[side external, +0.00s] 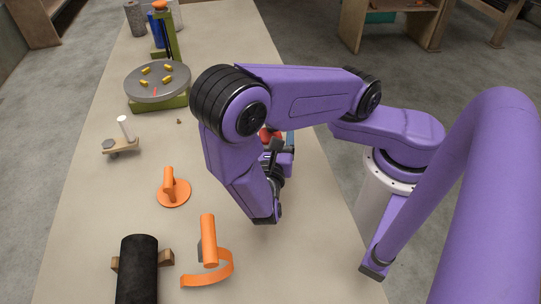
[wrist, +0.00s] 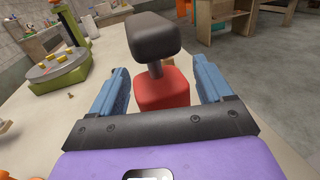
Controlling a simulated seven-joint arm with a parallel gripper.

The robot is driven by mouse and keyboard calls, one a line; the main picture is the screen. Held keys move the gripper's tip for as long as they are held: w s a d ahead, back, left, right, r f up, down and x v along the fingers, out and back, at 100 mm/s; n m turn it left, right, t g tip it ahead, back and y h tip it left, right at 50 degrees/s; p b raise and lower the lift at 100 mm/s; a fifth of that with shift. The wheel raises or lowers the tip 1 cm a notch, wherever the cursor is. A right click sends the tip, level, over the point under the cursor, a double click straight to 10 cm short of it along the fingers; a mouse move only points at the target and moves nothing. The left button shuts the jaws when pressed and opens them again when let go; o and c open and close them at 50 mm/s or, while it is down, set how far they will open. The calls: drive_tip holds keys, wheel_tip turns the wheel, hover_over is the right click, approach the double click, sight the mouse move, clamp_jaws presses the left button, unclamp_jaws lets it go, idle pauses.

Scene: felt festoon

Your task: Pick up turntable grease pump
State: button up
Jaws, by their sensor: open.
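A red block-shaped body with a black post and a thick dark top bar, which looks like the turntable grease pump (wrist: 162,88), stands upright on the table in the wrist view. In the side external view only a bit of its red body (side external: 265,134) shows behind my arm. My gripper (wrist: 161,75) is open, its blue fingers apart on the left and right of the red body. I see gaps on both sides and no contact. The pump's lower part is hidden by my gripper's dark crossbar. My gripper (side external: 283,148) is mostly hidden in the side external view.
A grey turntable (side external: 158,82) with several yellow pieces on a green base stands farther up the table. Nearer lie an orange disc with a handle (side external: 172,190), an orange curved tool (side external: 209,240), a black roller (side external: 138,270) and a small wooden piece (side external: 122,146).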

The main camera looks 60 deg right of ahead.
drive_tip(key=shift+w+d, duration=0.3)
drive_tip(key=shift+d, duration=0.25)
clamp_jaws()
drive_tip(key=shift+r, duration=0.15)
